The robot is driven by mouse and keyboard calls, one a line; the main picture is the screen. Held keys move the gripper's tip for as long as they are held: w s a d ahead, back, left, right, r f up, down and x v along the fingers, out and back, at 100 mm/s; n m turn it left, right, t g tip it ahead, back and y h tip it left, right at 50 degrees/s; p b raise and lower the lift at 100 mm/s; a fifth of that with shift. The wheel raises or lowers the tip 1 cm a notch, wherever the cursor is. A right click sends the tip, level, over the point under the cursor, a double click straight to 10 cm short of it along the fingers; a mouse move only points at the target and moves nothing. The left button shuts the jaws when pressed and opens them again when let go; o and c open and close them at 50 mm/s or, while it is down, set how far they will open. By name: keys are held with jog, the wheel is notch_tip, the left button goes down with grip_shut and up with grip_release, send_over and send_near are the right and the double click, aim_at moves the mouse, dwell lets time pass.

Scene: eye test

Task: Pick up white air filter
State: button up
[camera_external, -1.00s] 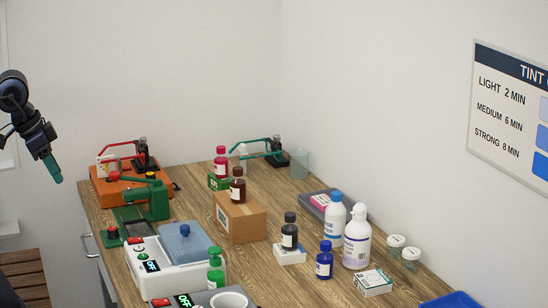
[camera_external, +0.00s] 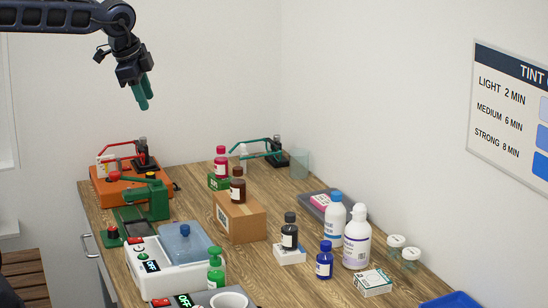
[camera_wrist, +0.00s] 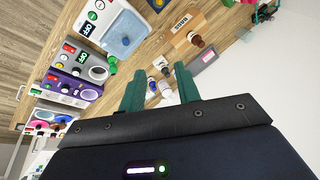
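I cannot pick out a white air filter with certainty in either view. A small white piece (camera_external: 106,164) stands at the orange machine (camera_external: 126,187) on the left of the workbench, but I cannot tell what it is. My gripper (camera_external: 145,100) is high in the air above the back left of the bench, green fingers pointing down, apart from everything. In the wrist view my gripper (camera_wrist: 160,70) is open, with a clear gap between its fingers. Bottles appear beyond that gap, well away from the fingers; nothing is held.
The wooden workbench (camera_external: 290,275) is crowded. It bears a cardboard box (camera_external: 240,220), a white bath unit (camera_external: 178,262), white bottles (camera_external: 356,245), a blue bottle (camera_external: 324,263), a green pump bottle (camera_external: 215,270) and lidded jars (camera_external: 396,241). A wall stands behind and right.

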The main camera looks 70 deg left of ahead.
jog(key=w+a+m, duration=0.3)
jog(key=w+a, duration=0.5)
jog(key=w, duration=0.5)
jog(key=m+g+y, duration=0.3)
jog(key=m, duration=0.8)
send_over(245, 154)
jog(key=d, duration=0.4)
notch_tip(245, 154, down, 29)
jog(key=x, duration=1)
jog(key=shift+s+a+f, duration=0.25)
jog(key=shift+s+f, duration=0.05)
jog(key=shift+c, duration=0.2)
grip_shut()
